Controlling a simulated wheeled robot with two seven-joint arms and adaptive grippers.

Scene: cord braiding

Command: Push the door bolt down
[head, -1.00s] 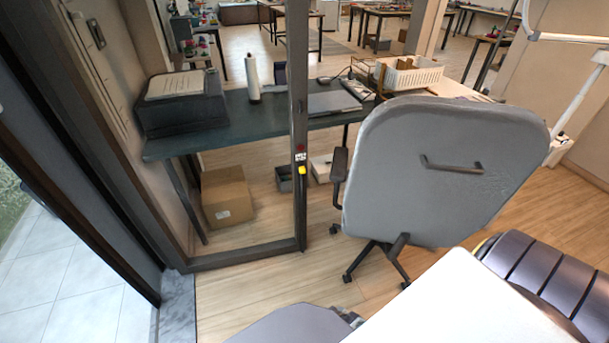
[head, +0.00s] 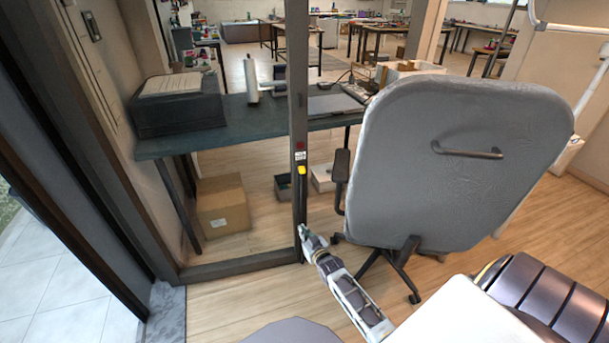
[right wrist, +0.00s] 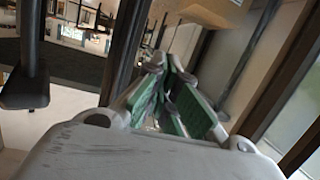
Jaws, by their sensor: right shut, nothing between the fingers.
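The dark door post (head: 299,120) stands upright in the middle of the head view. A small yellow piece (head: 301,170) sits on its edge, just under a red and a white label; it looks like the bolt's handle. My right gripper (head: 303,230) is shut and empty, below the yellow piece, beside the foot of the post. Whether it touches the post I cannot tell. In the right wrist view its green-padded fingers (right wrist: 160,72) meet at the tips; the yellow piece does not show there. My left gripper is not in view.
A grey office chair (head: 455,165) stands close on the right of the post and my right arm. A dark desk (head: 240,113) with a printer (head: 178,105) is behind the glass frame. A cardboard box (head: 222,206) is on the floor.

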